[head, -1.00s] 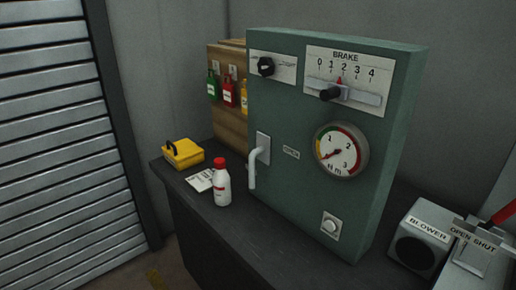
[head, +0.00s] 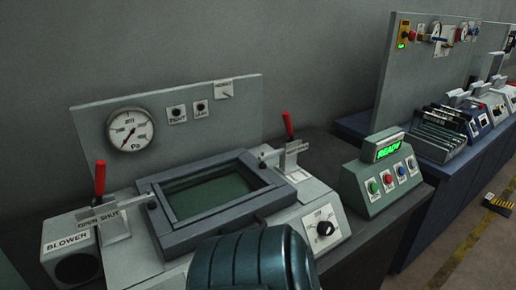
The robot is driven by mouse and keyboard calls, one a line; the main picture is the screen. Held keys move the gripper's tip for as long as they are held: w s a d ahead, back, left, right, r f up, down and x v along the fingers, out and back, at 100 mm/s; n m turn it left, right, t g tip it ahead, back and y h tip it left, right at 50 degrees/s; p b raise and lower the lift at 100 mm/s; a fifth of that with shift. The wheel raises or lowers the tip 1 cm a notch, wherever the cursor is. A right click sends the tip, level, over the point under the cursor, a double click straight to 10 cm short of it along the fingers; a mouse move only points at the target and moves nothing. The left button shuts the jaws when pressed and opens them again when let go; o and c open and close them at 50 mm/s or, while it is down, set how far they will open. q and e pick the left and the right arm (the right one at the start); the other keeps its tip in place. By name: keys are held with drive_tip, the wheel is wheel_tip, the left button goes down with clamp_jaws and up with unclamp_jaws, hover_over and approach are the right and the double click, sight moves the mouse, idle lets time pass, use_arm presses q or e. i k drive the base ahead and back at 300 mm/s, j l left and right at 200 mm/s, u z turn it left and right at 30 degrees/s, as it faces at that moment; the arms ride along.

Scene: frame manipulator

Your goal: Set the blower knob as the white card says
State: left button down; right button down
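A black knob (head: 325,228) with a white mark sits on a white dial plate on the sloped front of the grey machine, right of centre. The plate's markings are too small to read. A grey box labelled BLOWER (head: 69,241) with a dark round opening stands at the machine's left end. I cannot tell from lettering whether the knob belongs to it. No white card shows clearly now. Neither gripper is in view; a dark teal rounded part, probably my own arm, fills the bottom middle, close to the knob's left.
A frame (head: 213,194) with a green panel lies between two red-handled levers (head: 99,180). A Pa gauge (head: 130,130) is on the back panel. A green READY box (head: 381,172) with coloured buttons stands right. Further benches are at far right.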

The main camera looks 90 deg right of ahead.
sight(325, 228)
drive_tip(key=z, duration=3.25)
